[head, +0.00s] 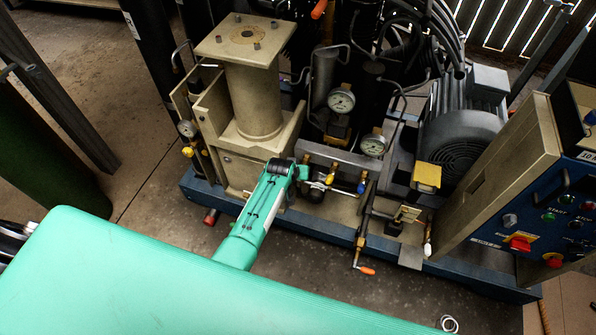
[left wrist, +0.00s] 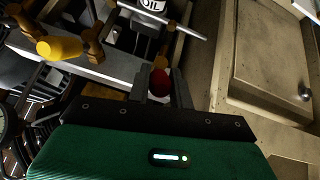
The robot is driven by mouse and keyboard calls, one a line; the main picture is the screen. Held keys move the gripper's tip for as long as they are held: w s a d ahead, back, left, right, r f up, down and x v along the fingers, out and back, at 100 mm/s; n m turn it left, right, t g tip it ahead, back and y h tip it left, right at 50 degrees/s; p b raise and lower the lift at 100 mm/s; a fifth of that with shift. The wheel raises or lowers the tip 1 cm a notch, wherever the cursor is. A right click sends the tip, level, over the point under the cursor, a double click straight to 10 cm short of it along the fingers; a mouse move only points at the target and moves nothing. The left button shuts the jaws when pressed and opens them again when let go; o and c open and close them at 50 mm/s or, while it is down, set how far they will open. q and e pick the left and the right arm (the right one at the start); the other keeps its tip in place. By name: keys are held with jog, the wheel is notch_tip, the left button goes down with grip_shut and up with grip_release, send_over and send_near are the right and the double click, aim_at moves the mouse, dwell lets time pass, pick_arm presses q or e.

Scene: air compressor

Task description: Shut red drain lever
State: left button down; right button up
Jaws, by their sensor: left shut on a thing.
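The red drain lever (left wrist: 160,83) shows in the left wrist view as a small dark red knob between the two fingers. My left gripper (left wrist: 162,88) is shut on it. In the head view my teal left arm reaches up from the bottom, and its gripper (head: 301,173) is at the small valves by the front of the compressor, just right of the beige column's base. The lever is hidden there by the gripper. How far the lever is turned cannot be told. My right gripper is not in view.
A yellow valve handle (left wrist: 60,48) is close by on the left in the wrist view. A blue handle (head: 361,187) and an orange-handled crank (head: 366,270) lie to the right. A beige cabinet (left wrist: 270,60) stands close on the right in the wrist view. Gauges are above.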

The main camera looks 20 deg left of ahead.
pick_arm(q)
jog(key=shift+w+r, duration=0.1)
jog(key=c, duration=1.3)
grip_release()
jog(key=shift+o, duration=0.2)
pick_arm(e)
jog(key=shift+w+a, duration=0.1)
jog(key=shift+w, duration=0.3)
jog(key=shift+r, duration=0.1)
pick_arm(q)
jog(key=shift+s+r, duration=0.25)
jog(key=p+v, duration=0.1)
jog(key=v, duration=1.2)
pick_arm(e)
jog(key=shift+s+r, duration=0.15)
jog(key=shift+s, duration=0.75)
pick_arm(q)
jog(key=shift+r, duration=0.1)
